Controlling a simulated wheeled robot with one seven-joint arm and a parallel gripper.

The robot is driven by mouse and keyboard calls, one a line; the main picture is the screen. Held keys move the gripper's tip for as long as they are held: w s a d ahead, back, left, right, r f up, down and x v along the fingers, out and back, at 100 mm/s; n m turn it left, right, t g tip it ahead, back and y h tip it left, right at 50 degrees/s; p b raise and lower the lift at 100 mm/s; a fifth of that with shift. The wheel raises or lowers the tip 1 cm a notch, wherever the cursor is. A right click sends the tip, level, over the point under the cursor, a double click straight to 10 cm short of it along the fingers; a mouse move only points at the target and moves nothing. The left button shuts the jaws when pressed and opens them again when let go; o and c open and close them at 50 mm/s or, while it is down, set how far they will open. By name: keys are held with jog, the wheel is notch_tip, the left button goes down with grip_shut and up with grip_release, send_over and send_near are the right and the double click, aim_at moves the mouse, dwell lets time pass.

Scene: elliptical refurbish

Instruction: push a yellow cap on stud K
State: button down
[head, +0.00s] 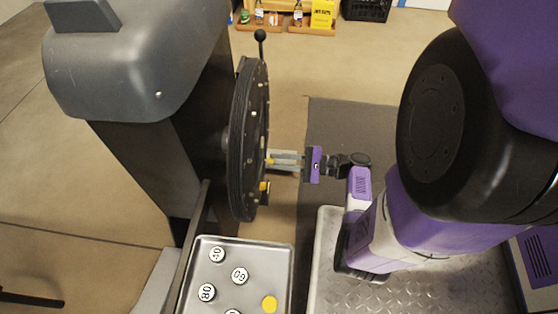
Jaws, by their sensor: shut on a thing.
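My gripper (272,160) reaches left to the black disc (248,120), its pale fingers level with the disc's middle. It is shut on a small yellow cap (269,161) at the fingertips, close to the disc's face. I cannot tell whether this cap touches a stud. Another yellow cap (264,186) sits lower on the disc face. Several small pale and brassy studs show along the disc, seen nearly edge-on. No letter is readable, so I cannot tell which is stud K. A loose yellow cap (269,304) lies in the metal tray (270,246).
The tray also holds several white round pieces with black numbers (239,275). The grey machine housing (140,60) stands left of the disc. A black ball-ended lever (260,36) rises above it. Crates and bottles stand at the back. Open floor lies right of the disc.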

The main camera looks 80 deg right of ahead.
jog(key=shift+w, duration=0.6)
dwell(0.7)
jog(key=c, duration=1.3)
grip_release()
jog(key=s, duration=0.2)
jog(key=s+p, duration=0.1)
jog(key=s, duration=0.2)
jog(key=s+p, duration=0.1)
jog(key=s, duration=0.1)
jog(key=shift+s+d, duration=0.25)
jog(key=shift+s, duration=0.15)
